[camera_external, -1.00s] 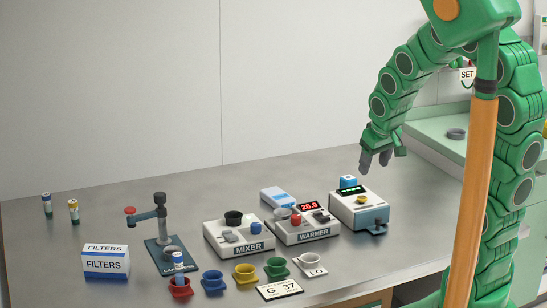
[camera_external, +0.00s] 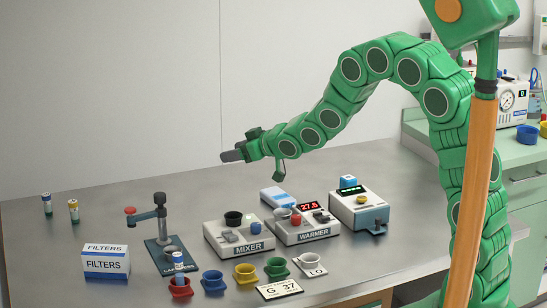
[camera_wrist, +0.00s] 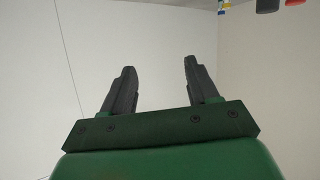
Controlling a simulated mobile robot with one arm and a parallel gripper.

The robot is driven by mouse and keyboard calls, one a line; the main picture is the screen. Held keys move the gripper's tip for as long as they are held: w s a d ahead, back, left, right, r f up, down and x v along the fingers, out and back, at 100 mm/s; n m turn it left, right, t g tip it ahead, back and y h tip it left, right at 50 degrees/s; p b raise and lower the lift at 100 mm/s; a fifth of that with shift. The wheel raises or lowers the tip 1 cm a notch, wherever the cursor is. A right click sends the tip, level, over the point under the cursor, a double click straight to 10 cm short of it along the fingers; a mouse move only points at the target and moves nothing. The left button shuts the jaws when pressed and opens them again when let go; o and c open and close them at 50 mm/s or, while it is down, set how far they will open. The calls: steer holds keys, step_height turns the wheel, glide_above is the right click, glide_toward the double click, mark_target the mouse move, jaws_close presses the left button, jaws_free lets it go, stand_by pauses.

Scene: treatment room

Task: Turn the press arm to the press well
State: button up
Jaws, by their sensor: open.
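The press (camera_external: 161,225) stands at the left of the bench, a dark upright column on a blue-grey base. Its press arm (camera_external: 147,216) points left from the column and ends in a red knob (camera_external: 130,211). The press well (camera_external: 171,250) is a grey ring on the base, in front of the column; the arm is turned away from it. My gripper (camera_external: 230,156) is in the air, above and to the right of the press, pointing left and touching nothing. In the wrist view its two fingers (camera_wrist: 157,75) are apart and empty, facing the wall.
A vial (camera_external: 179,264) stands at the red cup (camera_external: 181,289), in front of the press. Blue, yellow and green cups line the front. The filters box (camera_external: 106,261) is left of the press. The mixer (camera_external: 239,239) and warmer (camera_external: 306,229) are right. Two small vials stand far left.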

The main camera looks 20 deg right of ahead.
steer(key=a+f+n+y, duration=0.2)
steer(key=a+y, duration=0.2)
steer(key=a, duration=0.6)
steer(key=n+g+y, duration=0.1)
steer(key=y, duration=0.3)
glide_above(165, 197)
steer(key=v, duration=0.3)
steer(key=shift+d+f, duration=0.15)
steer(key=shift+f, duration=1.6)
steer(key=shift+d+f, duration=0.1)
steer(key=shift+f, duration=1.65)
steer(key=shift+x, duration=2.55)
steer(key=shift+f, duration=0.1)
jaws_close()
